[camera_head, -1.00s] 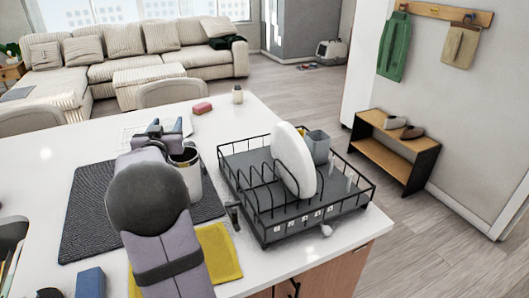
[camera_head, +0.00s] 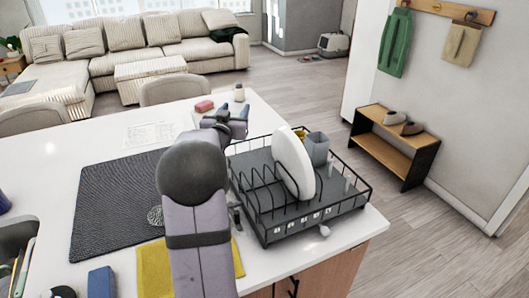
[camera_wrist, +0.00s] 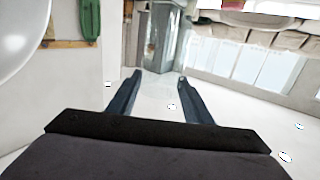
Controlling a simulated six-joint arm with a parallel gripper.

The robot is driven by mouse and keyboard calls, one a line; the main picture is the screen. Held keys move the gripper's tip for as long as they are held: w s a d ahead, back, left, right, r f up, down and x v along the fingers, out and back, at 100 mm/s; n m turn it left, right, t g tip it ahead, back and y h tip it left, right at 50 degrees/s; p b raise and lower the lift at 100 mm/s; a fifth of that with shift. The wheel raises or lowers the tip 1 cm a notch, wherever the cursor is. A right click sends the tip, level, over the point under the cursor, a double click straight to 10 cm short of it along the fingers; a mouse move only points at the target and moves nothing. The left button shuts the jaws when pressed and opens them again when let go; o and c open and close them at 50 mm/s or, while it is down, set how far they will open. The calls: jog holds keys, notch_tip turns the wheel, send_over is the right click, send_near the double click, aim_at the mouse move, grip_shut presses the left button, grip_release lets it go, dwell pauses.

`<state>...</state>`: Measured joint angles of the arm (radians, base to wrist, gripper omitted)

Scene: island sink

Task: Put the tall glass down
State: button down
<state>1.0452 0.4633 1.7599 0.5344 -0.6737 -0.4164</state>
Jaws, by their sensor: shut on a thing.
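My gripper (camera_head: 232,115) is above the far left edge of the dish rack, with its forearm crossing the counter. In the wrist view its two dark fingers (camera_wrist: 160,76) are apart, shut on the tall glass (camera_wrist: 159,89). In the head view the glass cannot be picked out.
The black dish rack (camera_head: 262,233) holds an upright white plate (camera_head: 292,162) and a grey cup (camera_head: 317,148). A dark mat (camera_head: 110,215) lies left of my arm, a yellow cloth (camera_head: 152,268) in front.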

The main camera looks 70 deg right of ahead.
jog(key=shift+f+p, duration=1.1)
jog(key=shift+f, duration=3.8)
jog(key=shift+f, duration=0.15)
jog(key=c, duration=0.9)
grip_release()
jog(key=shift+a, duration=0.55)
jog(key=b+v, duration=0.3)
jog(key=v, duration=0.8)
jog(key=shift+b, duration=0.3)
